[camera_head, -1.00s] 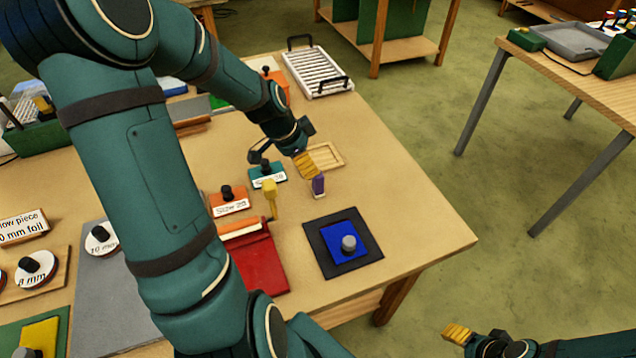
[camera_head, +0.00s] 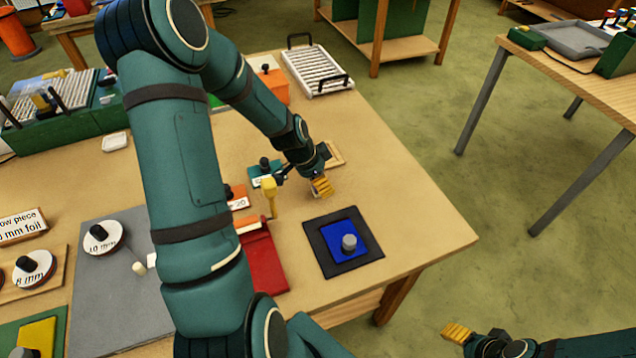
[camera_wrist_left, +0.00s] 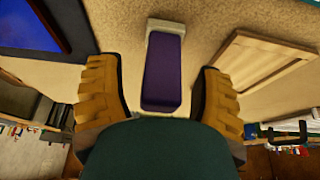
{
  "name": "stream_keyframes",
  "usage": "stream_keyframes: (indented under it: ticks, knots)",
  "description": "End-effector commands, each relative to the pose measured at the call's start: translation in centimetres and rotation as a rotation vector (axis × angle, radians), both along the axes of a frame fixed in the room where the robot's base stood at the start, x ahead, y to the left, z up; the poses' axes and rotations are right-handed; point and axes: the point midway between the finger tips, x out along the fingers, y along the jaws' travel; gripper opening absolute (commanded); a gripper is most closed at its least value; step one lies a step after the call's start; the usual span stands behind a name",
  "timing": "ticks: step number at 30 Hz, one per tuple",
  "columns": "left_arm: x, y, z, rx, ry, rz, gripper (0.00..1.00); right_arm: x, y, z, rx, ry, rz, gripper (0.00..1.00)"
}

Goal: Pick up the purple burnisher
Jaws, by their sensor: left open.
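The purple burnisher (camera_wrist_left: 163,72) shows in the left wrist view as a purple block with a pale end, between the two yellow fingers and apart from both. My left gripper (camera_wrist_left: 160,95) is open around it. In the head view my left gripper (camera_head: 321,186) is over the table right of the yellow-handled tool, and it hides the burnisher there.
A dark mat with a blue square and grey knob (camera_head: 349,243) lies in front of the left gripper. A yellow-handled tool (camera_head: 270,192) stands close on its left. A shallow wooden tray (camera_wrist_left: 265,60) is beside the burnisher. The table's right side (camera_head: 420,215) is clear.

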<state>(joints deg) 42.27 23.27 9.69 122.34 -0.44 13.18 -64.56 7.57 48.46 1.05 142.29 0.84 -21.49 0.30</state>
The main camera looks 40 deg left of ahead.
Motion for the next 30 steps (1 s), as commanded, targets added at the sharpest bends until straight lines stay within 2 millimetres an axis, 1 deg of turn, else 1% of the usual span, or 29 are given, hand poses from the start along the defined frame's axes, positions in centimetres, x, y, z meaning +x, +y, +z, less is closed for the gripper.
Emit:
stream_keyframes:
  ticks: [2, 3, 5, 6, 8, 9, 19, 22, 26, 30]
  knots:
    - [0.0, 0.0, 0.0, 0.0, 0.0, 0.0, 0.67, 0.0, 0.0, 0.0, 0.0, 0.0, 0.0, 0.59]
    - [0.0, 0.0, 0.0, 0.0, 0.0, 0.0, 0.65, 0.0, 0.0, 0.0, 0.0, 0.0, 0.0, 0.59]
    - [0.0, 0.0, 0.1, 0.0, 0.0, 0.0, 0.44, 0.0, 0.0, 0.0, 0.0, 0.0, 0.0, 0.59]
    - [0.0, 0.0, 0.1, 0.0, 0.0, 0.0, 0.3, 0.0, 0.0, 0.0, 0.0, 0.0, 0.0, 0.59]
    - [0.0, 0.0, 0.1, 0.0, 0.0, 0.0, 0.09, 0.0, 0.0, 0.0, 0.0, 0.0, 0.0, 0.59]
    - [0.0, 0.0, 0.1, 0.0, 0.0, 0.0, 0.0, 0.0, 0.0, 0.0, 0.0, 0.0, 0.0, 0.59]
    - [0.0, 0.0, 0.0, 0.0, 0.0, 0.0, 0.0, 0.0, 0.0, 0.0, 0.0, 0.0, 0.0, 0.59]
    - [0.0, 0.0, 0.3, 0.0, 0.0, -0.001, 0.0, 0.0, 0.0, 0.0, 0.0, 0.0, 0.0, 0.59]
    - [0.1, 0.1, 1.8, 0.002, -0.003, -0.001, 0.0, 0.0, 0.0, 0.2, 0.0, 0.0, 0.0, 0.59]
    - [0.1, 0.1, 4.6, 0.004, -0.005, -0.001, 0.0, 0.0, 0.0, 0.5, 0.001, 0.0, 0.0, 0.59]
